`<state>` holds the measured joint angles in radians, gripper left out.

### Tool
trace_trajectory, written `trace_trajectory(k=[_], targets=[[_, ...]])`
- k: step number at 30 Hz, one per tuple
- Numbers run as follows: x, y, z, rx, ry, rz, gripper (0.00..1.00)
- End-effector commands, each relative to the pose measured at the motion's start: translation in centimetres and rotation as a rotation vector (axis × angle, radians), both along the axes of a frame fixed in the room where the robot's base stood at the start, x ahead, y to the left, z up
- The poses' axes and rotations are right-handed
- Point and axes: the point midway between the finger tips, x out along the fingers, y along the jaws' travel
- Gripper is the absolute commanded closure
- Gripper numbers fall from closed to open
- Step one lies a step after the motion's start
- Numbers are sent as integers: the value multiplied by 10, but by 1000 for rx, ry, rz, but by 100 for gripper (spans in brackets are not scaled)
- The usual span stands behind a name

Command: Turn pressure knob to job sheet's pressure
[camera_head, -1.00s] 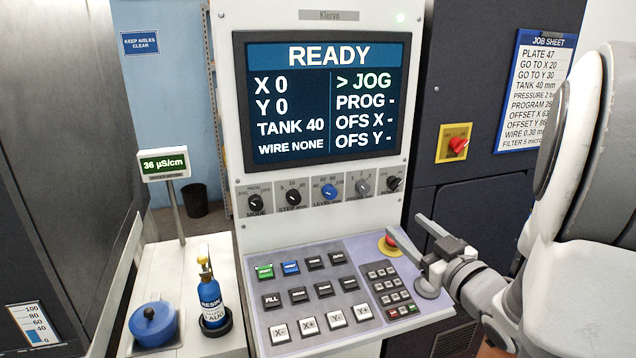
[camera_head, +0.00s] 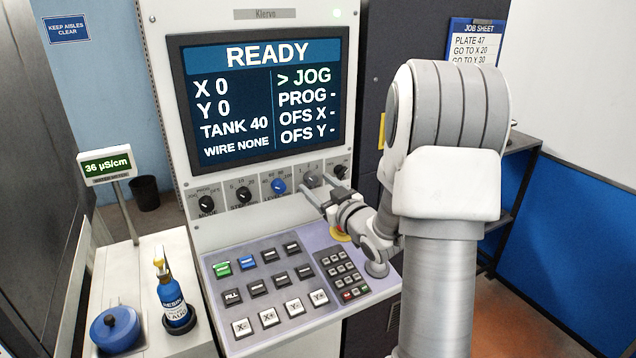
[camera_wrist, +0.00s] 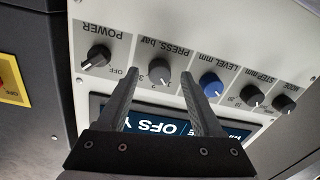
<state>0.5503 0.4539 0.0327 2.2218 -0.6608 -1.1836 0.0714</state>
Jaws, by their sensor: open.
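The grey pressure knob (camera_wrist: 160,77), labelled PRESS. bar, is upside down in the wrist view. Digits 3 and 2 show beside it; I cannot tell surely where its pointer stands. My gripper (camera_wrist: 160,82) is open, with one finger on each side of the knob in that view; contact is not visible. In the head view my gripper (camera_head: 316,184) is at the right part of the knob row, with the pressure knob (camera_head: 311,179) by its fingertips.
The black power knob (camera_wrist: 97,57) and blue level knob (camera_wrist: 211,84) flank the pressure knob. The screen (camera_head: 262,95) reads READY. The button panel (camera_head: 215,300) juts out below. A resin bottle (camera_head: 173,297) and blue pot (camera_head: 115,330) stand on the left ledge.

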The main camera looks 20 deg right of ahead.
Motion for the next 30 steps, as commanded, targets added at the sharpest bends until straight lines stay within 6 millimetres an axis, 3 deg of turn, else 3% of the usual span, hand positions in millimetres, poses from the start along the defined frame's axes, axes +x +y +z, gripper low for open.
trace_trajectory(k=[10,21,30], targets=[[4,0,0,0,0,-1,33],[4,0,0,0,0,-1,99],[4,0,0,11,0,-1,100]])
